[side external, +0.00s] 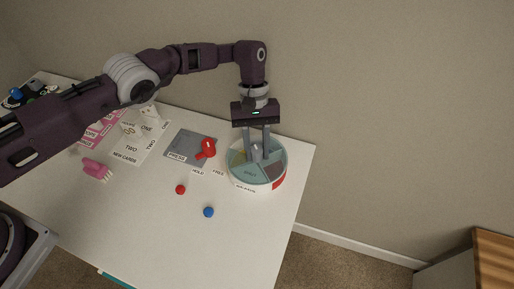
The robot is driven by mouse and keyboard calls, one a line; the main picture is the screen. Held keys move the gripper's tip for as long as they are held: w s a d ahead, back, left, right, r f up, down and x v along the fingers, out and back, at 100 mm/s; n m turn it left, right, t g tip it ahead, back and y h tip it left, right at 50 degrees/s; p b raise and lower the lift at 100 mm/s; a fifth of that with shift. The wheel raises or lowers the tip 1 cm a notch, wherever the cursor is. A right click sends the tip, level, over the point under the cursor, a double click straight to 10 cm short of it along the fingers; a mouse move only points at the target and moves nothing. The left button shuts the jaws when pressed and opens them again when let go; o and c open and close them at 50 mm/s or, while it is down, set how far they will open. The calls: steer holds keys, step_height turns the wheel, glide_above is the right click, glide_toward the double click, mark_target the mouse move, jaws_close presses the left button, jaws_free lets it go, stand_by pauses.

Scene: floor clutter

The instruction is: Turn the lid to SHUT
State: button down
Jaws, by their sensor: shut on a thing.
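The round container with a lid (249,172) stands at the right end of the white table. Its lid is teal with a dark section and a yellowish section, and printed words too small to read surely. A red patch (279,182) shows on its right side. My gripper (257,153) points down over the lid, its two fingers around a small grey knob near the lid's middle. It is shut on this knob. The fingers hide part of the lid. I cannot tell which word the lid is turned to.
A grey plate (183,146) marked PRESS with a red handle (207,148) lies left of the container. A red ball (180,189) and a blue ball (208,212) lie in front. A pink hand-shaped thing (96,169) and white cards (134,150) are at left. The front table is mostly clear.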

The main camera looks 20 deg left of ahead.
mark_target(256, 146)
steer(key=c, duration=1.1)
jaws_free()
steer(key=shift+o, duration=0.2)
steer(key=shift+v, duration=1.3)
step_height(256, 146, up, 7)
steer(key=shift+r, duration=0.25)
